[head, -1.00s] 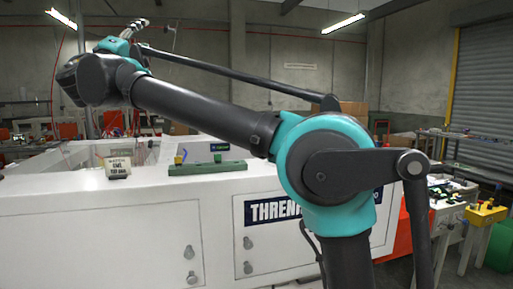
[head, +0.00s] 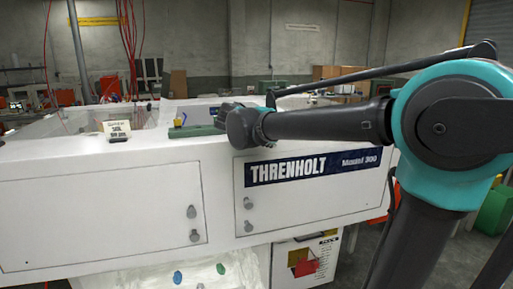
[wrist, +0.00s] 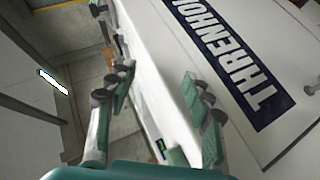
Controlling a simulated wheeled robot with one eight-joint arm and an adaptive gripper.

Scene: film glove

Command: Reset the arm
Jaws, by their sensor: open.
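My gripper (wrist: 156,115) shows in the wrist view with its two green-and-grey fingers spread wide and nothing between them. Beyond it in that view is the white machine (wrist: 170,60) with its dark THRENHOLT label. In the head view my arm stretches left across the front of the white machine (head: 100,215), its wrist end near the machine's top edge. The gripper's fingers cannot be made out in the head view.
Below are a clear bag (head: 200,274) with coloured pieces and a printed box (head: 305,262). Red cables (head: 127,35) hang behind.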

